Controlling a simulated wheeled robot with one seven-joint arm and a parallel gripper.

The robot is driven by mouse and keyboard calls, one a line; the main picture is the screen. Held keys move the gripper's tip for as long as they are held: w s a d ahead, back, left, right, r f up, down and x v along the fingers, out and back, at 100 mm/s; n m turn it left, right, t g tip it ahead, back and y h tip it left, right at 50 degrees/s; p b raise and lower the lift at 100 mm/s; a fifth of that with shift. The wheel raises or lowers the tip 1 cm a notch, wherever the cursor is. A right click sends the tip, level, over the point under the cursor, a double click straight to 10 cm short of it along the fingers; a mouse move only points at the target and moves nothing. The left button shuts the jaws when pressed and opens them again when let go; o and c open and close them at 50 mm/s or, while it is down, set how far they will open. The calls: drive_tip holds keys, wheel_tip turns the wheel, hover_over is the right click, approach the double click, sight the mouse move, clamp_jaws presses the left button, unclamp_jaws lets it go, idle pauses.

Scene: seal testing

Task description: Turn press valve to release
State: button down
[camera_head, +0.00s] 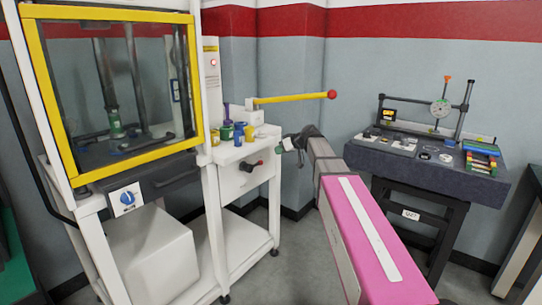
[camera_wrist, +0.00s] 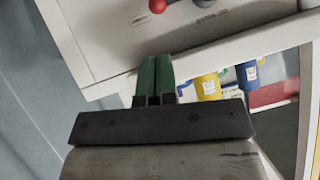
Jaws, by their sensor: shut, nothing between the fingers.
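The press valve (camera_head: 253,167) is a small dark lever with a red knob, on the front panel of the white press side cabinet. Its red knob (camera_wrist: 157,6) shows at the top edge of the wrist view, partly cut off, beside a small label. My gripper (camera_head: 283,146) is beside the cabinet's right front edge, to the right of and slightly above the valve. The two green fingers (camera_wrist: 154,80) are together in the wrist view, with nothing between them. They point toward the panel and are apart from the red knob.
A long yellow pump handle (camera_head: 292,97) with a red ball end reaches right over the cabinet top, above my gripper. Several coloured containers (camera_head: 232,131) stand on that top. A caged press (camera_head: 118,90) is at left, and a dark instrument table (camera_head: 425,175) at right.

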drive_tip(key=x, duration=0.9)
drive_tip(key=shift+a, duration=0.15)
drive_tip(key=shift+w+f, duration=0.15)
drive_tip(key=shift+f, duration=0.05)
